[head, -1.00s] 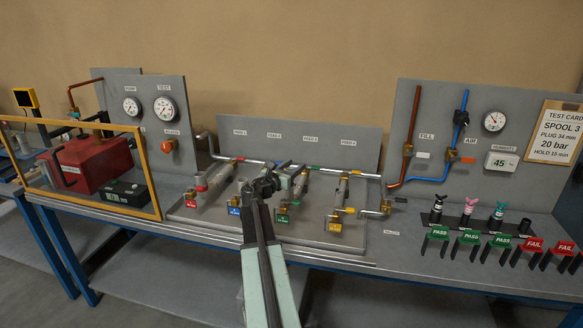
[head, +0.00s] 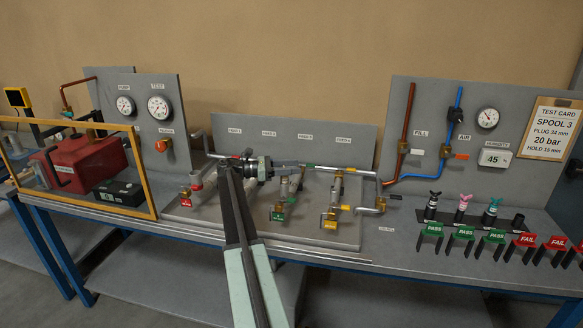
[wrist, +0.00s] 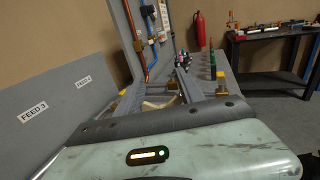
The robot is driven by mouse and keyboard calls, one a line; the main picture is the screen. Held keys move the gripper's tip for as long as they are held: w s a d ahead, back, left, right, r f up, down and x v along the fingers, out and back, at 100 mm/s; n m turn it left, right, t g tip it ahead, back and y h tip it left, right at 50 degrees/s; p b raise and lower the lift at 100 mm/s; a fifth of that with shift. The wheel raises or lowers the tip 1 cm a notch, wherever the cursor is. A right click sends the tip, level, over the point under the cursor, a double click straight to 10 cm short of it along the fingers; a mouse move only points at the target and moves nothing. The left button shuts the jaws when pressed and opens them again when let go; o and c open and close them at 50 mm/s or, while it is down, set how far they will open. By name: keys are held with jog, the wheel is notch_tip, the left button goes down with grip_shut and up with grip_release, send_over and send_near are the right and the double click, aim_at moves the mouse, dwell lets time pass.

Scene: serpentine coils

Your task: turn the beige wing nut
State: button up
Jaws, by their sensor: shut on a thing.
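My gripper (head: 298,166) reaches to the right over the middle of the sloped panel, in front of the feed labels. In the wrist view the two grey fingers (wrist: 160,92) close around a small beige piece (wrist: 157,103), which looks like the beige wing nut. Most of it is hidden by the fingers and my gripper's body, so its wing angle cannot be told. In the head view I cannot make the nut out behind the fingers.
Tagged brass valves flank the arm: red (head: 185,203), green (head: 278,215) and yellow (head: 330,223). A horizontal silver pipe (head: 345,169) runs close to the fingers. Black, pink and teal plugs (head: 462,208) stand at right. A framed guard (head: 153,180) is at left.

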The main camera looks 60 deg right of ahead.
jog(key=shift+a+r+m+g+y, duration=0.1)
jog(key=shift+m+g+y, duration=0.65)
jog(key=shift+y, duration=0.25)
jog(key=o, duration=1.4)
jog(key=shift+s+a, duration=0.1)
jog(key=v, duration=0.7)
jog(key=shift+w+a, duration=0.1)
jog(key=shift+w, duration=0.3)
jog(key=shift+c, duration=0.4)
